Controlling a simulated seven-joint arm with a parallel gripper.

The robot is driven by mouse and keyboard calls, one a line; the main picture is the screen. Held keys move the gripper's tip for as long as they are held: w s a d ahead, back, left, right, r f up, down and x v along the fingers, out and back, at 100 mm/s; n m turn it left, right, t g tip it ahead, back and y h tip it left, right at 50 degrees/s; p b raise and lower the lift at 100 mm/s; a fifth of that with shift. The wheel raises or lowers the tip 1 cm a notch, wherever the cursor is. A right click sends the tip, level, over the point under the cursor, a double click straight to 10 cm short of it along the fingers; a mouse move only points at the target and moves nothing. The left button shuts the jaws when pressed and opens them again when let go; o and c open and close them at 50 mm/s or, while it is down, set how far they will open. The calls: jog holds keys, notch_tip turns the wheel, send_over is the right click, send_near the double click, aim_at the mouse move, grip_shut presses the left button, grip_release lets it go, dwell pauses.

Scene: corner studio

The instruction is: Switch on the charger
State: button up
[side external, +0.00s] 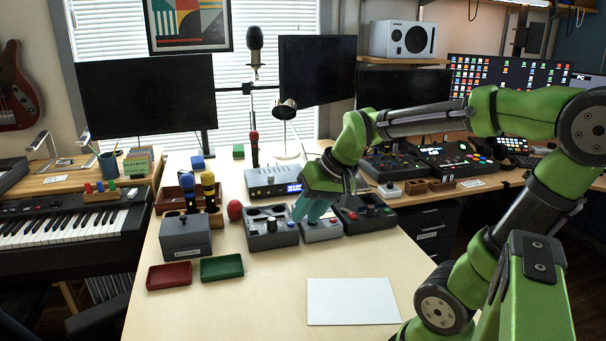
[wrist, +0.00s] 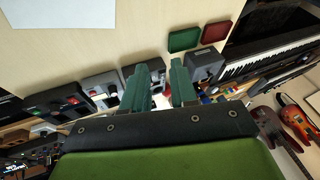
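My gripper (side external: 309,211) points down over a small grey control box (side external: 322,231) on the table in the side view. Its two teal fingers stand apart with nothing seen between them; the wrist view also shows the gap between the fingers (wrist: 167,82). The fingers hide part of the box, and I cannot tell whether they touch it. No readable label marks the charger. A silver unit with a blue lit display (side external: 270,182) stands behind the boxes, partly covered by my gripper. I cannot tell which device is the charger, or its switch state.
A grey box with knobs (side external: 271,238) stands left of my gripper, and a dark box with red buttons (side external: 366,224) stands right. A labelled grey box (side external: 186,238), a red tray (side external: 169,276) and a green tray (side external: 221,267) are further left. A white sheet (side external: 352,302) lies in front.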

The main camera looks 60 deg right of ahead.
jog(key=d, duration=0.4)
jog(key=w+d+f+m+g, duration=0.1)
jog(key=d, duration=0.4)
jog(key=w+d+m+h, duration=0.1)
jog(key=d, duration=0.3)
jog(key=shift+w+d+f+g, duration=0.15)
jog(key=shift+d+f+g, duration=0.05)
jog(key=shift+d+g, duration=0.2)
grip_shut()
jog(key=s+d+f+g+h, duration=0.1)
jog(key=s+d, duration=0.1)
jog(key=d, duration=1.5)
jog(key=shift+s+d+f+n+g, duration=0.2)
jog(key=shift+d+n+g, duration=0.1)
jog(key=shift+d+g, duration=0.1)
